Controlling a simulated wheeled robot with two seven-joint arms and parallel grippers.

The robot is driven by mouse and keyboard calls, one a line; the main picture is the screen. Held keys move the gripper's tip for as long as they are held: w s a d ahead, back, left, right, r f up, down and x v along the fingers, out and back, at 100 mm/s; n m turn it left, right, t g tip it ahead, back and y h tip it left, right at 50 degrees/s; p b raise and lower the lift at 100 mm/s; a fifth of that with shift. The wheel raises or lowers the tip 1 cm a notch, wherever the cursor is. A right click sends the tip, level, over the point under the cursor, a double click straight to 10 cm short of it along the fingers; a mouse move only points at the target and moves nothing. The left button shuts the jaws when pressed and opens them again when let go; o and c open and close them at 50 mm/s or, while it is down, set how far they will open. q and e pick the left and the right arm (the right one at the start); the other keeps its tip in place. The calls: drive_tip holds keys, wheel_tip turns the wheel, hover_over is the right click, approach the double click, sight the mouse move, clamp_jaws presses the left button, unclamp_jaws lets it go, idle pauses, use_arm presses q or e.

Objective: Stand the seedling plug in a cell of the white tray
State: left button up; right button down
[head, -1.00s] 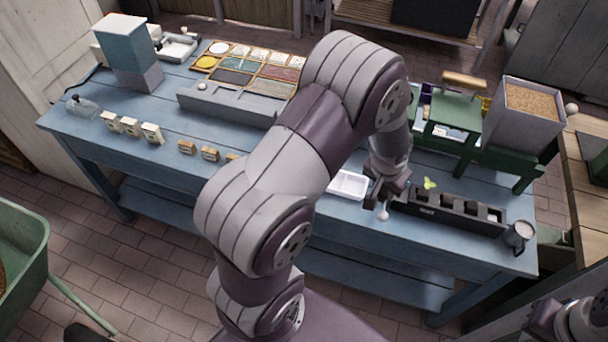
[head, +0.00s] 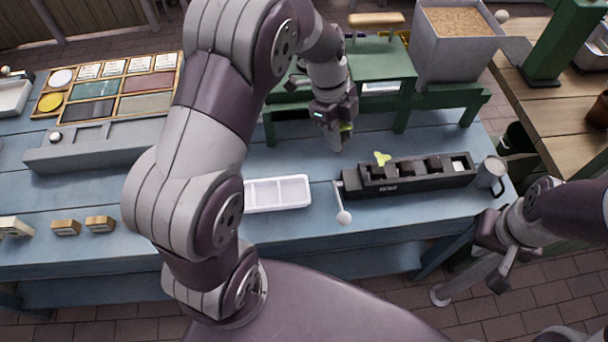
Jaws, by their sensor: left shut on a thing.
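The white tray (head: 278,208) lies on the blue bench with its cells facing up, left of the black plug holder. My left gripper (head: 338,140) is shut, held over the bench behind and right of the white tray. A bit of yellow-green leaf (head: 347,127) shows at its fingers, which fits the seedling plug; the fingers hide most of it. Another green seedling (head: 382,158) stands at the back of the black holder (head: 410,184), which has several dark blocks in it. My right gripper (head: 495,254) is open and empty at the right, in front of the bench.
A lever with a white knob (head: 344,217) sticks out between tray and holder. A grey mug (head: 490,173) stands at the holder's right end. A green stand (head: 385,70) and a soil hopper (head: 455,50) are behind. A grey rack (head: 95,146) is at left.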

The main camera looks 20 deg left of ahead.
use_arm(q)
drive_tip(key=s+a+f, duration=0.2)
drive_tip(key=s, duration=0.1)
drive_tip(key=s+a+f+p, duration=0.1)
drive_tip(key=s+a+f, duration=0.1)
drive_tip(key=s, duration=0.1)
drive_tip(key=s+a+f, duration=0.2)
drive_tip(key=s+a, duration=0.1)
drive_tip(key=shift+s+f, duration=0.15)
drive_tip(key=shift+f, duration=0.1)
drive_tip(key=shift+s+f, duration=0.15)
drive_tip(key=shift+f, duration=0.25)
wheel_tip(320, 180, down, 3)
drive_tip(key=shift+r+p, duration=0.1)
drive_tip(key=shift+p, duration=0.2)
drive_tip(key=shift+f, duration=0.4)
drive_tip(key=o, duration=0.7)
use_arm(e)
drive_tip(key=shift+s+r, duration=0.25)
drive_tip(key=shift+r, duration=0.45)
use_arm(q)
drive_tip(key=shift+o, duration=0.2)
